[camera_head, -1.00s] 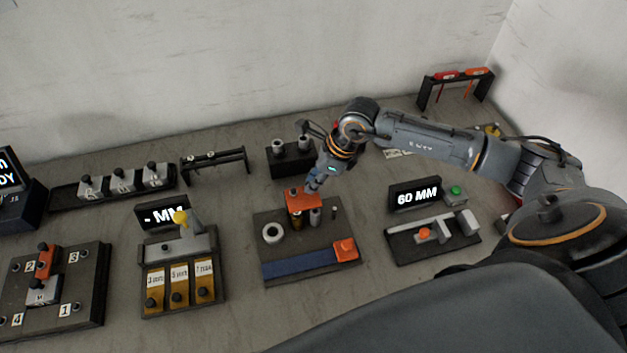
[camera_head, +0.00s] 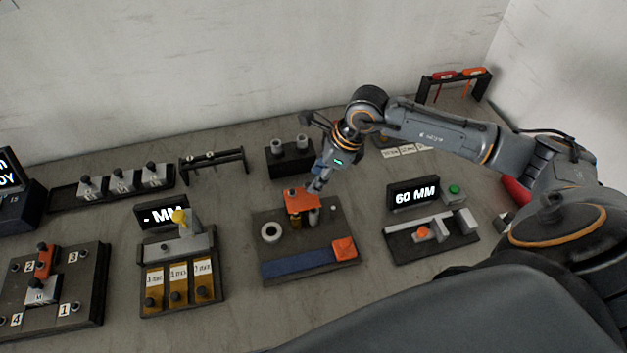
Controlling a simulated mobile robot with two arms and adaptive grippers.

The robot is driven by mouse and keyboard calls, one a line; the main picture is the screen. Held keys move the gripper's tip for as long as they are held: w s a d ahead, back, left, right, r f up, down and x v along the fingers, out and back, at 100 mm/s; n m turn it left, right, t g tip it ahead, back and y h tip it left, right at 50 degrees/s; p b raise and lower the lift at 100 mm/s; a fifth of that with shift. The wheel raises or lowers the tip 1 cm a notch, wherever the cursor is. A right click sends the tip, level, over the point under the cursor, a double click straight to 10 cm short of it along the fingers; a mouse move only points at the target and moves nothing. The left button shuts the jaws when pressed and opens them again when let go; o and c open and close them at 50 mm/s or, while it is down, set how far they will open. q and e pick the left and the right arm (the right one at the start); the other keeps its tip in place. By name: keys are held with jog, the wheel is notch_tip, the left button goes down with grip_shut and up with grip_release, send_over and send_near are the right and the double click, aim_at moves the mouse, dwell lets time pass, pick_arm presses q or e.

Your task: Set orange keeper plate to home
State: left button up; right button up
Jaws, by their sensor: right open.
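The orange keeper plate (camera_head: 301,201) sits at the top of the dark fixture board (camera_head: 330,260), above a brass-coloured post and a grey post. My right gripper (camera_head: 316,186) comes down from behind it, with its fingers close to the plate's back right edge. The gripper is open; whether a finger touches the plate cannot be told. An orange block (camera_head: 344,248) sits at the board's right end, beside a blue strip (camera_head: 297,263). A white ring (camera_head: 271,232) lies on the board's left side. My left gripper is not in view.
To the right stand a "60 MM" display (camera_head: 414,193) and a slide gauge (camera_head: 432,238). To the left is a unit with labelled amber slots (camera_head: 181,281). Behind are a black block with two grey cylinders (camera_head: 290,160) and a black rack (camera_head: 214,162).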

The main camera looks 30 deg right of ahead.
jog(key=v, duration=0.8)
jog(key=shift+r, duration=0.3)
jog(key=shift+s+f, duration=0.1)
jog(key=shift+s, duration=0.05)
